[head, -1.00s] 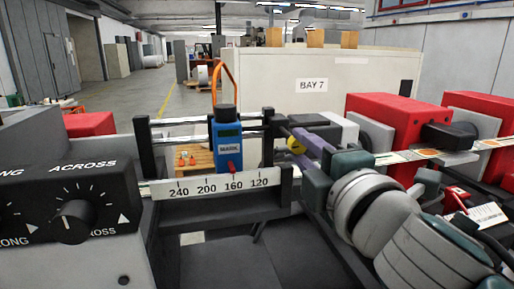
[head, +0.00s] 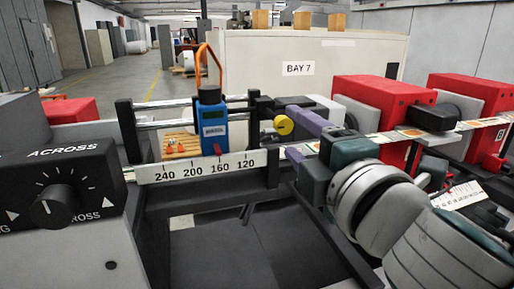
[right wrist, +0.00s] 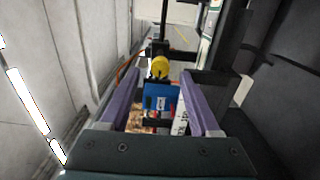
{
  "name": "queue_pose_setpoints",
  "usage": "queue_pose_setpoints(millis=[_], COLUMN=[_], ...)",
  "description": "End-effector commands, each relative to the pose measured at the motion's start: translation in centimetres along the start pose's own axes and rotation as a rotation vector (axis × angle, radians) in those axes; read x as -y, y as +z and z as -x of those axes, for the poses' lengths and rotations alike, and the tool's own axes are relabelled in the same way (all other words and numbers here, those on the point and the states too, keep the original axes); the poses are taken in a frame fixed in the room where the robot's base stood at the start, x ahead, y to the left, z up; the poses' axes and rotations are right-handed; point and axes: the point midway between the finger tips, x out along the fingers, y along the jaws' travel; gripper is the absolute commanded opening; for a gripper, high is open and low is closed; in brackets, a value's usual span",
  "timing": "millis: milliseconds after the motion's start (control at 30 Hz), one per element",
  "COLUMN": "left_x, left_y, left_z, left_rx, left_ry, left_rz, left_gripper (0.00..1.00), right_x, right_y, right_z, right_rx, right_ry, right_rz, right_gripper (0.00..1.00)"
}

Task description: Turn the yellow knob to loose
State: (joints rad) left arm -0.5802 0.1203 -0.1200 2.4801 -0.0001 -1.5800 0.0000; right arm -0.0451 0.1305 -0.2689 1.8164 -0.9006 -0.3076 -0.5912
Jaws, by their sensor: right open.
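The yellow knob (head: 283,125) sits on the dark right-hand end of the rail assembly, beside the blue sensor box (head: 212,120). It also shows in the right wrist view (right wrist: 160,67), near the middle and in line with the gap between my fingertips. My right gripper (head: 288,134) comes in from the right with its purple fingers apart; in the right wrist view the open, empty gripper (right wrist: 158,76) points at the knob. The fingers do not appear to touch the knob. I cannot read any knob marking. My left gripper is out of view.
A white scale strip (head: 205,167) runs below the rails (head: 165,112). A black control box with a dial (head: 55,207) stands at the left. Red units (head: 380,100) and the label web (head: 480,124) lie to the right. A pale BAY 7 panel (head: 300,48) stands behind.

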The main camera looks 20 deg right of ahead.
Motion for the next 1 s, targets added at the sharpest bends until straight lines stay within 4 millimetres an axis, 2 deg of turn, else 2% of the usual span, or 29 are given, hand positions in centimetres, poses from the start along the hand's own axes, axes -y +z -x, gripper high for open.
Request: queue_pose_setpoints(millis=[33, 200, 400, 833, 933, 1000], left_x=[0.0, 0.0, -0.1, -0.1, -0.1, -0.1], left_y=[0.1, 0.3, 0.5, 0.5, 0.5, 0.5], left_z=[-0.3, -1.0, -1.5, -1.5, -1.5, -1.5], left_rx=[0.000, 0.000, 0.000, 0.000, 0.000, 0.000], left_ry=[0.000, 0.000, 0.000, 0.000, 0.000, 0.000], left_rz=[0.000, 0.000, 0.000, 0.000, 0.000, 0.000], left_gripper=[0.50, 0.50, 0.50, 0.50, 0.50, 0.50], right_x=[0.3, 0.3, 0.2, 0.1, 0.9, 2.5], right_y=[0.0, 0.0, 0.0, 0.1, 1.3, 2.9], right_z=[1.1, 4.3, 6.7, 7.2, 7.6, 8.4], right_rx=[-0.001, -0.001, 0.000, 0.005, 0.058, 0.142], right_ry=[-0.002, -0.002, -0.001, -0.004, -0.054, -0.137], right_rz=[0.000, 0.000, 0.002, -0.006, -0.094, -0.237], right_gripper=[0.63, 0.63, 0.63, 0.63, 0.63, 0.63])
